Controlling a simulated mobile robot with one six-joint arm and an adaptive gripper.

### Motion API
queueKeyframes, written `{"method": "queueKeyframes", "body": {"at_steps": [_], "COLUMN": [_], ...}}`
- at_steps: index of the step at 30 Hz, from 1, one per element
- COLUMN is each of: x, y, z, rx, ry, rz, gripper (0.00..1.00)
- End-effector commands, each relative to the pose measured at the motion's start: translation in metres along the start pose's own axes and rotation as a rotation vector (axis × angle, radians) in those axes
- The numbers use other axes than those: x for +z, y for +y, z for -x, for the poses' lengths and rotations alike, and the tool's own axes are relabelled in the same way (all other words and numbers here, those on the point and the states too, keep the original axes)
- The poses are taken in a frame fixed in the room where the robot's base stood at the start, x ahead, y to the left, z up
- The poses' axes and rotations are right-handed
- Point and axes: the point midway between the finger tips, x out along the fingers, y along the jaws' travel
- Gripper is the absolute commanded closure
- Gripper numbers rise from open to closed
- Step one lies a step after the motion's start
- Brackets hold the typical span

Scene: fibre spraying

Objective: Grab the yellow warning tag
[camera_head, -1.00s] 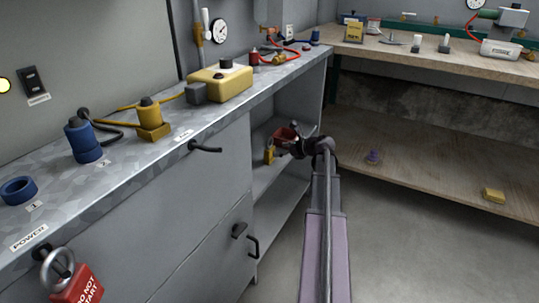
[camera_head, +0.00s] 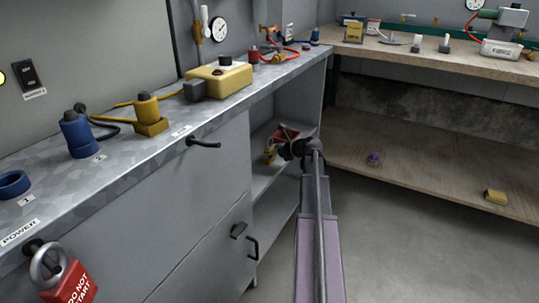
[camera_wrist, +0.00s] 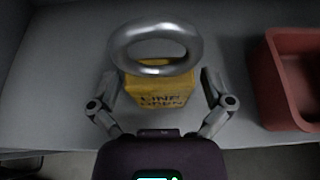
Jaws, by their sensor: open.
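The yellow warning tag (camera_wrist: 158,90) is a small block lettered "LINE OPEN", with a thick metal ring (camera_wrist: 155,45) at its top. In the wrist view it stands on a grey shelf between the two fingers of my gripper (camera_wrist: 159,82). The fingers are open, one on each side, with no clear grip on it. In the head view the tag (camera_head: 269,154) shows small inside the open cabinet bay, partly hidden by my gripper (camera_head: 283,147).
A red open box (camera_wrist: 292,80) stands on the shelf just right of the tag. The grey cabinet (camera_head: 190,200) with black handles is left of my arm. A red "DO NOT START" tag (camera_head: 72,285) hangs at lower left. A wooden shelf (camera_head: 410,180) is at right.

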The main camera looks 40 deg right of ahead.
Motion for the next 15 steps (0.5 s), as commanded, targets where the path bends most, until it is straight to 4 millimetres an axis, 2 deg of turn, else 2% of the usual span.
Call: {"method": "queueKeyframes", "body": {"at_steps": [3, 10, 11, 15], "x": [-0.0001, 0.0001, 0.0001, 0.0002], "y": [0.0, 0.0001, 0.0002, 0.0002], "z": [0.0001, -0.0003, -0.0004, -0.0006], "rx": [0.0, 0.001, 0.001, 0.001], "ry": [0.0, 0.0, 0.0, 0.0], "rz": [0.0, 0.001, 0.001, 0.001], "gripper": [0.03, 0.71, 0.76, 0.76]}}
